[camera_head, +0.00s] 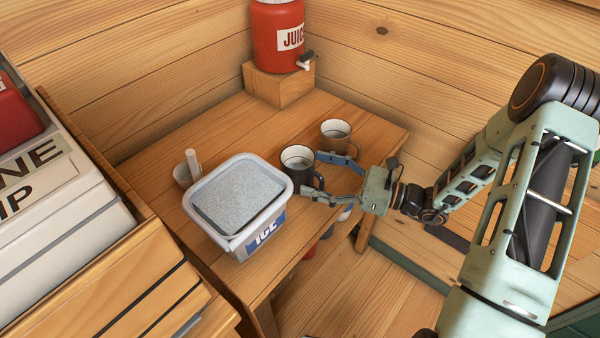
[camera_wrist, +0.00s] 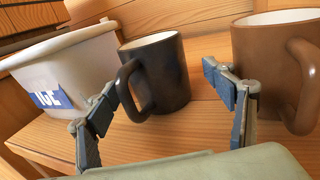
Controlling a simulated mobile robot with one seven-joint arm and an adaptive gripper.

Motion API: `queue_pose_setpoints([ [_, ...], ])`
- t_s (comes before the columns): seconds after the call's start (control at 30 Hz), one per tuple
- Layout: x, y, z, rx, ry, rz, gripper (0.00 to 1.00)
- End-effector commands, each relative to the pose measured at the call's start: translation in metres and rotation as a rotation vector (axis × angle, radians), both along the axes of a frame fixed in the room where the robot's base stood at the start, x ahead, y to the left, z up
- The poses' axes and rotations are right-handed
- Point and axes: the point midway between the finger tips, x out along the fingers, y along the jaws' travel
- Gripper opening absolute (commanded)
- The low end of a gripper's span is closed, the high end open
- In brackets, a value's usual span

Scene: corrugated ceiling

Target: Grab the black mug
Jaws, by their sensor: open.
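The black mug (camera_head: 298,164) stands upright on the wooden table, between the ice tub and a brown mug. In the wrist view the black mug (camera_wrist: 160,72) is ahead of my gripper, with its handle turned toward me and to the left. My gripper (camera_head: 330,176) is open beside the mug, to its right in the head view. In the wrist view the fingers of my gripper (camera_wrist: 158,90) are spread, the left one close to the mug's handle and the right one near the brown mug. I cannot tell whether either finger touches.
A white ice tub (camera_head: 275,212) stands left of the black mug. The brown mug (camera_head: 335,134) stands close behind it, to the right. A small cup (camera_head: 183,174) sits left of the tub. A red juice dispenser (camera_head: 277,38) stands on a wooden block at the back. The table's (camera_head: 220,125) back left is clear.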

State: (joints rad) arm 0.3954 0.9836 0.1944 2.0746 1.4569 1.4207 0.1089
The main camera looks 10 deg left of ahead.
Motion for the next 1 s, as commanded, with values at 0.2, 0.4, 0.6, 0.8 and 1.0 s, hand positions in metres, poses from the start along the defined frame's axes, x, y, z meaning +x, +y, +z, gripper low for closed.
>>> queue_pose_setpoints([
  [0.2, 0.001, 0.034, 0.006, 0.000, 0.000, 0.004, 0.76],
  [0.4, 0.004, 0.042, 0.006, -0.001, 0.000, 0.001, 0.76],
  [0.6, 0.004, 0.042, 0.006, -0.001, 0.000, 0.001, 0.70],
  [0.8, 0.004, 0.042, 0.006, -0.001, 0.000, 0.001, 0.48],
  [1.0, 0.004, 0.042, 0.006, -0.001, 0.000, 0.001, 0.26],
])
